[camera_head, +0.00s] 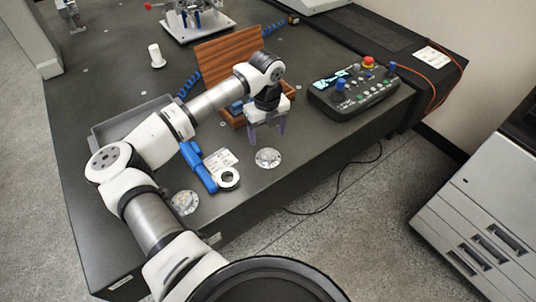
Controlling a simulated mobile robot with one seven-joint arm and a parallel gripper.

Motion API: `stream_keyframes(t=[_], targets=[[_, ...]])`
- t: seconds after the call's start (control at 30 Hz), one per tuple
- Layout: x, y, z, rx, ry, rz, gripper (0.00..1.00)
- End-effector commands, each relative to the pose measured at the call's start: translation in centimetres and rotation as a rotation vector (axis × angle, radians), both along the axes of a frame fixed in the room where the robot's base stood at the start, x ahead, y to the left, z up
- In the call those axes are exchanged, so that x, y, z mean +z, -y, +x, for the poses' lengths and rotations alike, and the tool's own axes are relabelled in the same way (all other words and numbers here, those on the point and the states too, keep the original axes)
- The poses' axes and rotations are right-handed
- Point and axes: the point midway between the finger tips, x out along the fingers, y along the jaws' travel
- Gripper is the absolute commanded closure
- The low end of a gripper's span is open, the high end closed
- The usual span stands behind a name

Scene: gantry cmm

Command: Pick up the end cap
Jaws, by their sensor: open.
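A flat, shiny, round metal piece (268,158) lies on the dark table near its front edge. A second similar round metal piece (185,203) lies to the left, close to my arm. I cannot tell for certain which one is the end cap. My gripper (267,138) points down with its two fingers apart and nothing visible between them. It appears just behind and above the first round piece. The gap between fingertips and table is hard to judge.
A white ring (228,178), a card (217,159) and a blue tool (199,168) lie left of my gripper. An open wooden box (229,54) stands behind it. A control panel (353,90) is at right, a grey tray (104,137) at left.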

Motion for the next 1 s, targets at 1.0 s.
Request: stream_keyframes(t=[1.0], targets=[[-8.8,0.3,-0.2,0.000,0.001,0.000,0.34]])
